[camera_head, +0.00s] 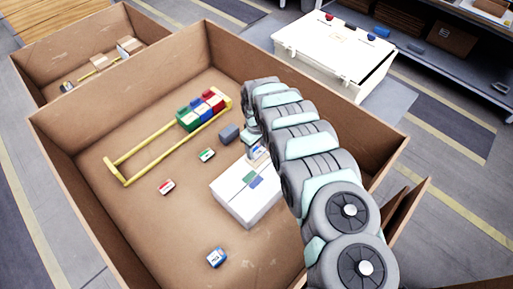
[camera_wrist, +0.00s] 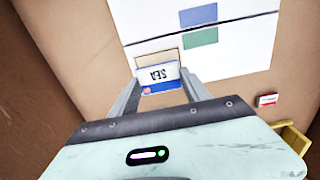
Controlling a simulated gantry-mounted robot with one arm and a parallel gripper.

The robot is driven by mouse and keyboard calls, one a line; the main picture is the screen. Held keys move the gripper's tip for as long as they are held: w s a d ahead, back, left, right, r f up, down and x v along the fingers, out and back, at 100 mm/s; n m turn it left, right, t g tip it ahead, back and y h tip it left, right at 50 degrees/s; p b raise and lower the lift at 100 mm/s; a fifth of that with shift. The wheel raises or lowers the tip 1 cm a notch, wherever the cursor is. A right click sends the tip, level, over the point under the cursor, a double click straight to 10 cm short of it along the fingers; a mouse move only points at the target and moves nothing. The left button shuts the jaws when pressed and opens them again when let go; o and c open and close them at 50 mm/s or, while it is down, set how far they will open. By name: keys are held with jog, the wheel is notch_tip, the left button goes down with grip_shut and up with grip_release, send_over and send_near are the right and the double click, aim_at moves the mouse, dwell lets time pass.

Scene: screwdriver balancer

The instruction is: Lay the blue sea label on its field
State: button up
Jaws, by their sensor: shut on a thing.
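My gripper (camera_wrist: 161,82) is shut on the blue sea label (camera_wrist: 158,76), a small white and blue piece marked "SEA", upside down in the wrist view. In the head view my gripper (camera_head: 257,153) is at the far edge of the white box (camera_head: 238,205), with the label partly hidden. A tan patch (camera_wrist: 157,55) shows just beyond the label. Whether the label touches the box is unclear.
The cardboard bin (camera_head: 140,210) has tall walls around the work. Inside lie a green label (camera_head: 207,155), a red label (camera_head: 166,186), another blue label (camera_head: 216,257), a grey block (camera_head: 229,133), and a yellow frame (camera_head: 150,153) with coloured blocks.

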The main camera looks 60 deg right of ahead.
aim_at(256, 150)
jog(key=shift+f, duration=0.15)
jog(key=shift+f+b, duration=0.6)
jog(key=shift+f, duration=0.55)
jog(key=shift+f, duration=0.35)
dwell(0.5)
jog(key=o, duration=1.6)
jog(key=shift+r, duration=0.1)
notch_tip(256, 150, up, 11)
jog(key=shift+f, duration=0.2)
